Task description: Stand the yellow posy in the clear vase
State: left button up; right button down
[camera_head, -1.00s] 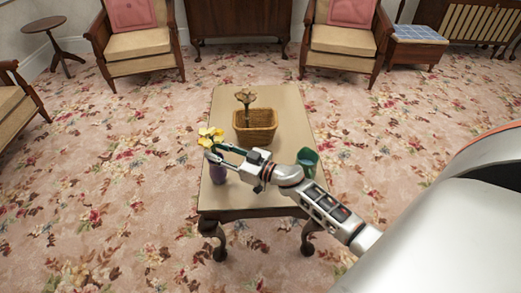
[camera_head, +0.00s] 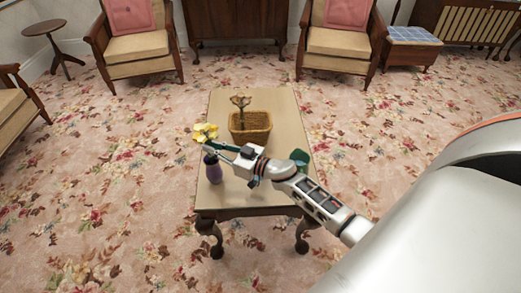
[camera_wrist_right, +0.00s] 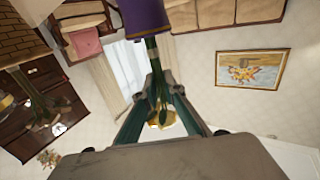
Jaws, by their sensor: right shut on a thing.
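The yellow posy (camera_head: 205,132) is at the left side of the low table, with its flower heads above a purple vase (camera_head: 213,170). My right gripper (camera_head: 211,147) is shut on the posy's stems. In the right wrist view the green stems (camera_wrist_right: 154,60) run between the fingers, from the purple vase (camera_wrist_right: 143,14) at the top to the yellow heads. I cannot tell whether the stem ends are inside the purple vase or just above it. I cannot make out a clear vase with certainty. My left gripper is not in view.
A wicker basket (camera_head: 250,130) stands mid-table (camera_head: 272,98), with a brownish flower (camera_head: 240,101) rising at it. A green vessel (camera_head: 300,157) at the right table edge is partly hidden by my right arm. Armchairs (camera_head: 136,42) stand beyond, across open carpet.

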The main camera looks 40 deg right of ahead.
aim_at(208, 127)
notch_tip(208, 127, up, 2)
jog(key=shift+r+p, duration=0.1)
jog(key=shift+p, duration=0.5)
jog(key=shift+r+p, duration=1)
jog(key=shift+r, duration=0.1)
jog(key=shift+r+p, duration=0.6)
jog(key=shift+p, duration=0.05)
jog(key=shift+r, duration=0.3)
jog(key=shift+r+p, duration=0.4)
jog(key=shift+p, duration=0.2)
jog(key=shift+r+p, duration=0.85)
jog(key=shift+r, duration=0.1)
jog(key=shift+r+p, duration=0.8)
jog(key=shift+p, duration=0.05)
jog(key=shift+r+p, duration=0.9)
jog(key=shift+p, duration=0.05)
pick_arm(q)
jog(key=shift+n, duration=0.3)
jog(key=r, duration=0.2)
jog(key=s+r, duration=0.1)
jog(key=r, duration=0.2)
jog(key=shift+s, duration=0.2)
pick_arm(e)
jog(key=shift+f, duration=0.1)
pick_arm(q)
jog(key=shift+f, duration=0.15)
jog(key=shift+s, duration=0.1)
